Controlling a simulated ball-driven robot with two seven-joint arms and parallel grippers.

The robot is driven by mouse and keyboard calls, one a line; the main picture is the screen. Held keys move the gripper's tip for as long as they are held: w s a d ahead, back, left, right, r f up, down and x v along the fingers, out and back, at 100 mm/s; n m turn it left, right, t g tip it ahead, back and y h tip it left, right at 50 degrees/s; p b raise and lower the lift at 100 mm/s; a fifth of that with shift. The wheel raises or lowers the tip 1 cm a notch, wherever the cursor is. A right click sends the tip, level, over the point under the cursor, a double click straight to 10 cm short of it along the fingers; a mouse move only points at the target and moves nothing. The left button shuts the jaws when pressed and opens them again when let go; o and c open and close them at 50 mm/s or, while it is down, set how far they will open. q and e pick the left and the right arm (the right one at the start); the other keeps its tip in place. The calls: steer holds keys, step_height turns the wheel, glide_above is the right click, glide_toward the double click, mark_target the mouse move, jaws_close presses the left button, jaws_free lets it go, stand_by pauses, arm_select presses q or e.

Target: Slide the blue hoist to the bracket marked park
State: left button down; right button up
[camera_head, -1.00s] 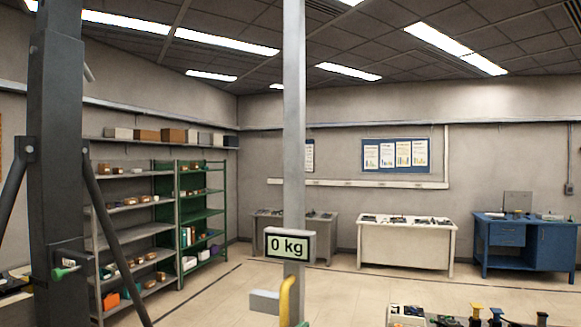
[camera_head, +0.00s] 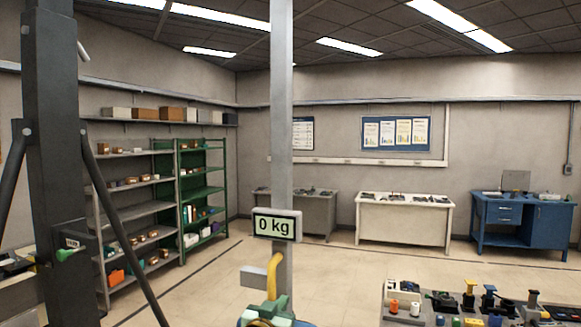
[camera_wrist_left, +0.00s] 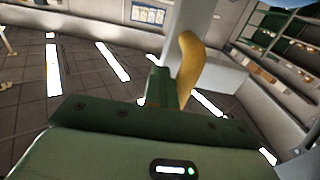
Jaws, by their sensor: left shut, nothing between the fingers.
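No blue hoist and no bracket marked park can be made out in either view. My left gripper (camera_head: 270,300) is at the bottom of the head view, green, shut and empty. It is beside the lower part of a curved yellow handle (camera_head: 273,272) in front of a grey post. In the left wrist view its shut fingers (camera_wrist_left: 158,80) point up close to the yellow handle (camera_wrist_left: 187,75); I cannot tell whether they touch. A little blue shows around the gripper at the bottom edge; I cannot tell what it belongs to. My right gripper is not in view.
The grey post (camera_head: 281,120) carries a "0 kg" display (camera_head: 277,224) above the handle. A table with several small tools and spools (camera_head: 397,318) stands at the lower right. Shelves (camera_head: 130,210) stand at the left, and benches (camera_head: 402,222) line the back wall. Open floor lies between.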

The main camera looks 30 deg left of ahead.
arm_select(q)
steer(key=s+a+p, duration=0.2)
steer(key=a, duration=0.7)
steer(key=shift+s, duration=0.15)
steer(key=shift+a, duration=0.1)
steer(key=shift+s+a, duration=0.15)
steer(key=shift+a, duration=0.6)
steer(key=s+a, duration=0.3)
steer(key=a, duration=0.9)
steer(key=shift+b, duration=0.3)
